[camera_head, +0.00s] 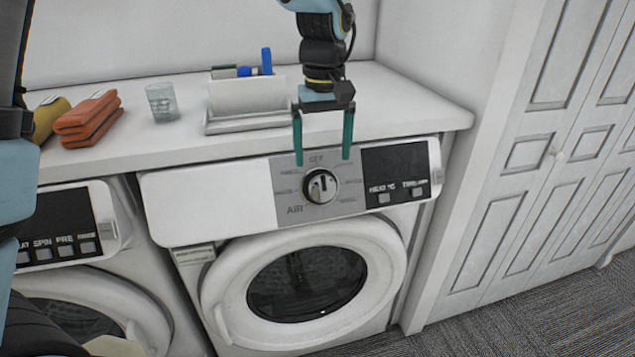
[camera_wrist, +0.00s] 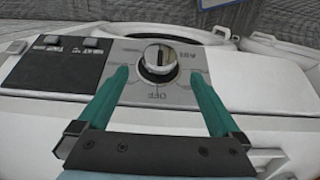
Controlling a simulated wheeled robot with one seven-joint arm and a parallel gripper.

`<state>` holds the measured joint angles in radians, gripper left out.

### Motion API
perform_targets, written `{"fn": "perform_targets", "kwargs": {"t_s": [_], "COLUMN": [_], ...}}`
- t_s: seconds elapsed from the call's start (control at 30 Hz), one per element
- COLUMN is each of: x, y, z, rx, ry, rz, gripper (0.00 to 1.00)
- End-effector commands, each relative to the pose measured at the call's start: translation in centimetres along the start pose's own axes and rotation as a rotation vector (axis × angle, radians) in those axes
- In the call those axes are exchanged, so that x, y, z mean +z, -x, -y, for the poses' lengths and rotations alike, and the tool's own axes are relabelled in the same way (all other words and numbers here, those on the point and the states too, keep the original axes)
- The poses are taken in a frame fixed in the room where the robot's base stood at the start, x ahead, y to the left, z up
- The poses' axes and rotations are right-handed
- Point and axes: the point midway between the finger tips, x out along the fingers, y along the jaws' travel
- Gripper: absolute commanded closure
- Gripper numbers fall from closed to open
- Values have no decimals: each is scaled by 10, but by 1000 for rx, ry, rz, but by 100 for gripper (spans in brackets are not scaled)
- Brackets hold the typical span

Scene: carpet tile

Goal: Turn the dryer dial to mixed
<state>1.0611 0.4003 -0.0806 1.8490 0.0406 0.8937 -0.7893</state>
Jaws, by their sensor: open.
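The dryer dial (camera_head: 320,187) is a round knob, dark and silver, on a grey panel of the white dryer (camera_head: 215,205). OFF is printed above it and AIR at its lower left; the other labels are too small to read. My gripper (camera_head: 323,160) is open, its two teal fingers pointing down above and in front of the panel. In the wrist view the dial (camera_wrist: 158,62) sits between and beyond the open fingertips (camera_wrist: 158,78). No contact with the dial is visible.
A white counter (camera_head: 400,100) overhangs the dryer. On it are a holder (camera_head: 245,100) with items, a glass (camera_head: 162,101) and folded orange towels (camera_head: 88,115). A dark display (camera_head: 395,172) is right of the dial. A second machine (camera_head: 75,235) stands left.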

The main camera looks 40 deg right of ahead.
Motion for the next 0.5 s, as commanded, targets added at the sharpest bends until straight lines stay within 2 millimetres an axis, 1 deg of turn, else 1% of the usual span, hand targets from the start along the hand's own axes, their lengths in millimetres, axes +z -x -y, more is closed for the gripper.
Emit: {"fn": "perform_targets", "kwargs": {"t_s": [0.1,0.3,0.4,0.5], "x": [1,1,0,0], "y": [-23,-58,-70,-78], "z": [1,2,1,1], "rx": [-4,-4,-2,-1], "ry": [0,0,0,0], "rz": [4,4,3,1], "gripper": [0,0,0,0]}}
